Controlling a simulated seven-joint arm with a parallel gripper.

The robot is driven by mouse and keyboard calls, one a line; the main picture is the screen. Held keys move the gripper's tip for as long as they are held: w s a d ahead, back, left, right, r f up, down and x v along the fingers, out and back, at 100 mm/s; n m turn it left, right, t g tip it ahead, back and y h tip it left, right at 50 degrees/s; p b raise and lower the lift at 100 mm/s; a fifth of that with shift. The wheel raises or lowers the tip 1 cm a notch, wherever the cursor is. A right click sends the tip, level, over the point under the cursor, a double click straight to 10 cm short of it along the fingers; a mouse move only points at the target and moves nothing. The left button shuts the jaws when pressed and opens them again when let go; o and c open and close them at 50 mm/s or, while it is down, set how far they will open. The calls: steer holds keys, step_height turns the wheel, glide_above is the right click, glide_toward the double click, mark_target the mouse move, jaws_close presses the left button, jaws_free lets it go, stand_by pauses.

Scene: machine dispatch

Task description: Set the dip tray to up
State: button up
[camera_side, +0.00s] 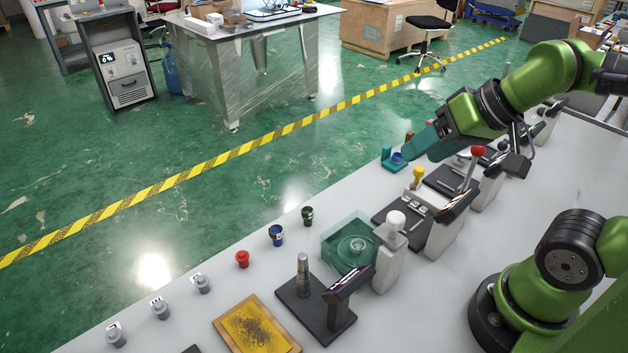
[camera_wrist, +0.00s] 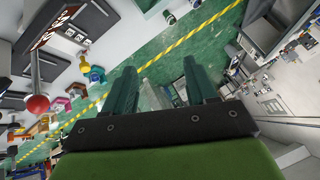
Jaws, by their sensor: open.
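A clear green square tray (camera_side: 335,262) with a round fitting inside stands on the bench in the side view; I take it to be the dip tray. Beside it is a pale grey post with a white knob (camera_side: 396,220); whether the two are linked I cannot tell. My gripper (camera_side: 412,150) is up and to the right of the tray, well apart from it, near the far bench edge. In the wrist view my gripper (camera_wrist: 158,80) has its two teal fingers apart with nothing between them.
A red-knobbed lever (camera_side: 477,151) stands below my wrist and shows in the wrist view (camera_wrist: 38,104). A yellow knob (camera_side: 417,173) is near my fingers. A black stand with a metal post (camera_side: 303,275) and a yellow tray (camera_side: 228,322) sit at the near end.

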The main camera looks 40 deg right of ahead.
steer(key=n+g+h, duration=0.2)
steer(key=n+g, duration=0.5)
steer(key=n, duration=0.6)
glide_toward(397, 216)
step_height(397, 216, down, 9)
steer(key=shift+w+f, duration=0.1)
jaws_close()
